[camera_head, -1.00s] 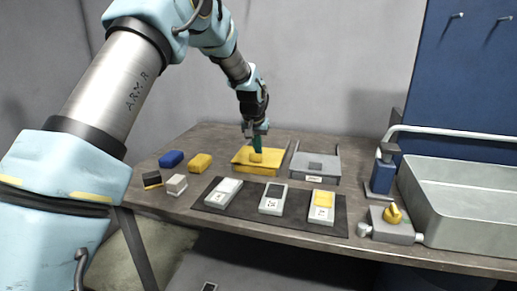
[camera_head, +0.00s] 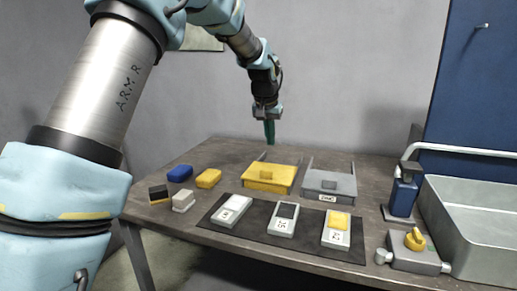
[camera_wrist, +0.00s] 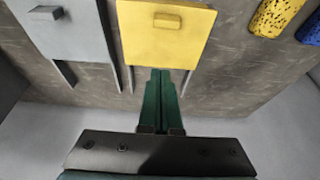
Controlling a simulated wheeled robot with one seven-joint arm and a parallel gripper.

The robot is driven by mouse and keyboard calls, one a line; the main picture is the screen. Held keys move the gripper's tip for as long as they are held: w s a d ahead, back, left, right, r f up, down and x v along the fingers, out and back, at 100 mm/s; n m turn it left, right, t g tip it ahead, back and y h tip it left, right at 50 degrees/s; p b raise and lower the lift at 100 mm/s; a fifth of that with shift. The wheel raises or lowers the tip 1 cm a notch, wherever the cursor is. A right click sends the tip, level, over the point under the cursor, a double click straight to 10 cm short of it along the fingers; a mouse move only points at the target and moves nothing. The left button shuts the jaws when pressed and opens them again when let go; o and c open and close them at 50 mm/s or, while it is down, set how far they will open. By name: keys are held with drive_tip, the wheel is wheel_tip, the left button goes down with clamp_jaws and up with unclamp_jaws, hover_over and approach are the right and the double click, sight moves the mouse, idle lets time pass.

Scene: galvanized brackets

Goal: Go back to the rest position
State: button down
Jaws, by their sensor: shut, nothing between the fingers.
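My gripper (camera_head: 269,131) is shut and empty, with its green fingers pointing down. In the head view it hangs above the back edge of the table, behind the yellow tray (camera_head: 270,187). In the wrist view the closed fingers (camera_wrist: 161,82) lie just beyond the edge of the yellow tray (camera_wrist: 143,46), seen from above. The tray has a small raised yellow block on it and two thin rails at its back. No rest position is marked in view.
A grey tray (camera_head: 312,189) stands right of the yellow one. Blue (camera_head: 180,173) and yellow (camera_head: 209,178) sponges and two small blocks lie left. A dark mat (camera_head: 252,234) bears three devices. A soap dispenser (camera_head: 403,196), yellow-knobbed valve (camera_head: 414,240) and sink (camera_head: 449,232) are right. Space above is clear.

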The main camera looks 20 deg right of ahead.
drive_tip(key=shift+a+r, duration=0.1)
drive_tip(key=s+a+f+n+y, duration=0.1)
drive_tip(key=a+f+n, duration=0.2)
drive_tip(key=a, duration=1.9)
drive_tip(key=s+a+f+n, duration=0.2)
drive_tip(key=s+a, duration=0.6)
drive_tip(key=a, duration=0.2)
drive_tip(key=s+a+f+n+g+y, duration=0.1)
drive_tip(key=s+a+f+n, duration=0.1)
drive_tip(key=s+a, duration=0.6)
drive_tip(key=shift+a+f+y, duration=0.3)
drive_tip(key=shift+a+f, duration=0.55)
drive_tip(key=shift+a, duration=0.3)
